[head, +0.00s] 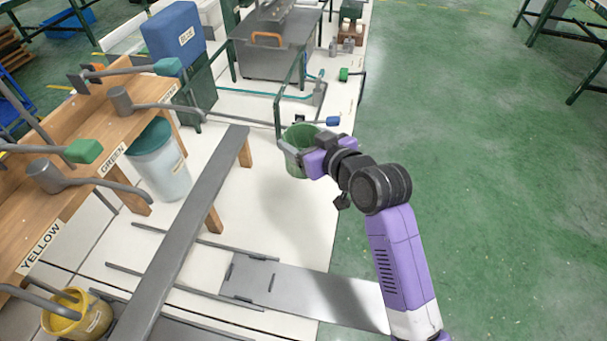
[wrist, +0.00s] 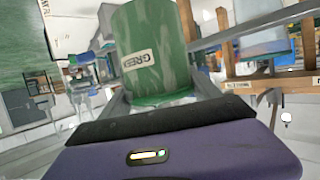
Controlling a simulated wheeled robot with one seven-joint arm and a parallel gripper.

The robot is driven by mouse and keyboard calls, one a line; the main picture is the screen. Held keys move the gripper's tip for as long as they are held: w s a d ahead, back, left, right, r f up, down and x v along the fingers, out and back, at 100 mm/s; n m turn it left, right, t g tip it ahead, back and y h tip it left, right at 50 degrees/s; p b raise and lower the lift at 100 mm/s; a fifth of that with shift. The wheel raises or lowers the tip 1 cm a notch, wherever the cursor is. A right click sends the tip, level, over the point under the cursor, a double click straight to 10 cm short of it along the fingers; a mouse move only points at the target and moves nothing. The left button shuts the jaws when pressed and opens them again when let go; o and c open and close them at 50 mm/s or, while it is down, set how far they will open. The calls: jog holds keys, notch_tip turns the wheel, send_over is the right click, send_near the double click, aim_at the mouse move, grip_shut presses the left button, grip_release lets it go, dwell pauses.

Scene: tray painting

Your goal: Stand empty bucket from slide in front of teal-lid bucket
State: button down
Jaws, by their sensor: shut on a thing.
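My gripper (head: 312,160) is shut on a green bucket (head: 293,148), at the right part of the white table in the head view. The bucket's open top faces up, and I see only green inside. In the wrist view the bucket (wrist: 150,45) stands beyond my gripper, its GREEN label appearing upside down. It seems to be held above the table; the exact gap is unclear. A flat grey metal slide (head: 290,285) lies at the lower middle.
A long grey beam (head: 195,220) on wooden legs runs between the two buckets. The wooden rack (head: 95,140) carries grey ladles. A yellow bucket (head: 88,318) stands at lower left. A green-framed rig (head: 278,95) stands behind the held bucket. White table below it is clear.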

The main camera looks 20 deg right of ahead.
notch_tip(320, 180, down, 11)
jog(key=shift+f, duration=0.2)
dwell(0.3)
jog(key=shift+b, duration=0.3)
jog(key=shift+f, duration=0.15)
jog(key=shift+c, duration=0.7)
grip_release()
jog(key=shift+r, duration=0.25)
jog(key=v, duration=1.2)
jog(key=shift+f, duration=0.15)
